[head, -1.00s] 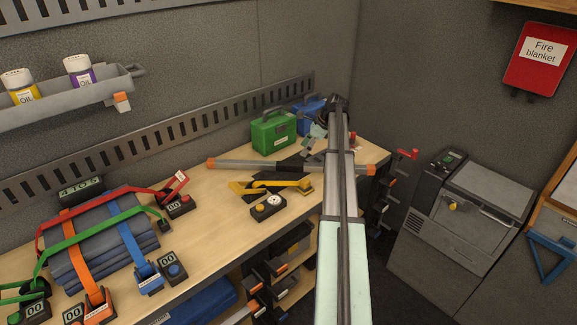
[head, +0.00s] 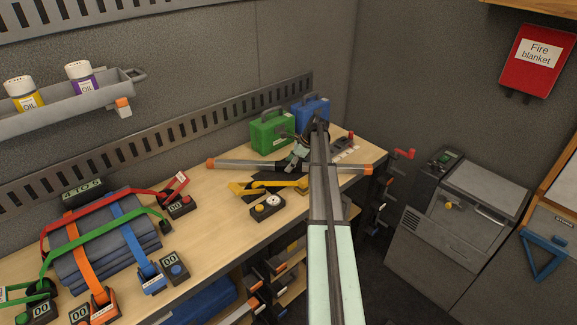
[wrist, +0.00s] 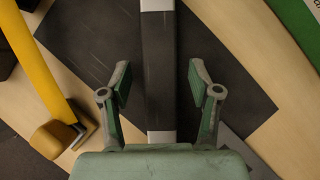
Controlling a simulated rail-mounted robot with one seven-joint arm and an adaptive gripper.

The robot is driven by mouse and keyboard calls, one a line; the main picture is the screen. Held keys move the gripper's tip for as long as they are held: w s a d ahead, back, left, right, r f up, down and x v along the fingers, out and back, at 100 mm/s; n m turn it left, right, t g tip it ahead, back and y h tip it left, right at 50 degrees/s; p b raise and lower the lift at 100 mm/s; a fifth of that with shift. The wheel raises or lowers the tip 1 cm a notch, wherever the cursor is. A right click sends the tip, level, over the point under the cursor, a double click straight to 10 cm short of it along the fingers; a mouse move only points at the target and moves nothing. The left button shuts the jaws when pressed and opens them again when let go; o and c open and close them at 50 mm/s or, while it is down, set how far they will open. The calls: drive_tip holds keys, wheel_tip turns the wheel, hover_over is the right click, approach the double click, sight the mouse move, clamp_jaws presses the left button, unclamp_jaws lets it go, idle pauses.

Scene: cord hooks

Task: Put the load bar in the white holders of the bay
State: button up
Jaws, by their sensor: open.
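The load bar (head: 240,166), a grey bar with orange ends, lies across the back of the workbench. In the wrist view its dark middle section (wrist: 159,75) with pale bands runs between the fingers. My gripper (head: 296,160) is at the bar's middle, partly hidden by my arm. In the wrist view my gripper (wrist: 157,84) is open, one finger on each side of the bar with gaps showing. Hook-like racks with coloured tips (head: 262,290) are under the bench front; I cannot clearly tell which holders are the white ones.
A yellow strap (head: 285,184) and a dial box (head: 268,206) lie in front of the bar. Green (head: 270,132) and blue (head: 312,110) cases stand behind it. A strapped grey bundle (head: 105,245) fills the bench's left. A red crank (head: 402,154) projects at the right end.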

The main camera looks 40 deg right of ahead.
clamp_jaws()
drive_tip(key=shift+r, duration=0.15)
wheel_tip(320, 180, up, 20)
drive_tip(key=b, duration=0.4)
idle(0.4)
idle(0.6)
